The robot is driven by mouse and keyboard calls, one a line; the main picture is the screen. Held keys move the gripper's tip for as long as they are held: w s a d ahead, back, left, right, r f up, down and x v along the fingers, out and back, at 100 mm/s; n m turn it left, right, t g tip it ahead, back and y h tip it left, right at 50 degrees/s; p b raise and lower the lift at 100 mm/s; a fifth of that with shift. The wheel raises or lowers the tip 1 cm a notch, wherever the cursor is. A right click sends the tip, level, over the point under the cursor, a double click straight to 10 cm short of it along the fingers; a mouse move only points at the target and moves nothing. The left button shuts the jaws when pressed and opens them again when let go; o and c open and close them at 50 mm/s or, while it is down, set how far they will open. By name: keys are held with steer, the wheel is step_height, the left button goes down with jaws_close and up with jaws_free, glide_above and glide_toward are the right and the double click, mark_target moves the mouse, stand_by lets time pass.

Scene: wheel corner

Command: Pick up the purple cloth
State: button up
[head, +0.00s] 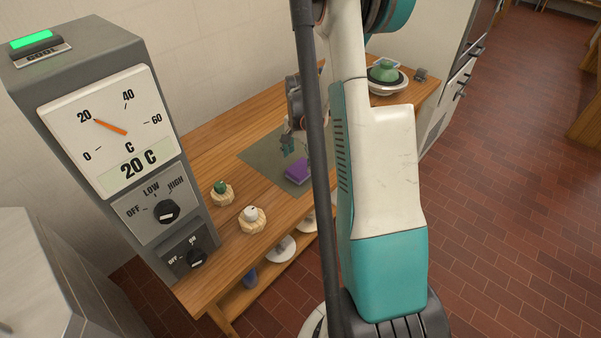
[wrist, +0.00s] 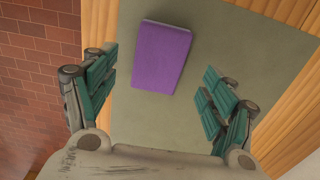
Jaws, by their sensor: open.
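The purple cloth (head: 297,171) is a small folded block lying flat on a grey-green mat (head: 262,154) on the wooden bench. In the wrist view the cloth (wrist: 162,57) lies on the mat (wrist: 240,54), tilted a little, ahead of the fingers and between their lines. My gripper (wrist: 158,88) is open and empty, with teal finger pads on both sides. In the head view my gripper (head: 290,146) is above the mat, up and left of the cloth in the picture. My arm hides part of the mat and bench.
A grey machine (head: 120,110) with a temperature dial reading 20 C stands at the bench's left end. Two round wooden pieces, one with a green knob (head: 221,190) and one with a white knob (head: 251,214), sit nearer. A white bowl (head: 386,85) with a green item stands at the far end.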

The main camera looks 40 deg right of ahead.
mark_target(301, 167)
step_height(301, 167, down, 5)
steer(key=shift+d+f+b, duration=0.1)
steer(key=shift+f+b, duration=0.05)
steer(key=shift+b, duration=1.1)
steer(key=c, duration=1.3)
steer(key=shift+o, duration=0.2)
step_height(301, 167, up, 20)
steer(key=p, duration=0.6)
steer(key=shift+p, duration=0.3)
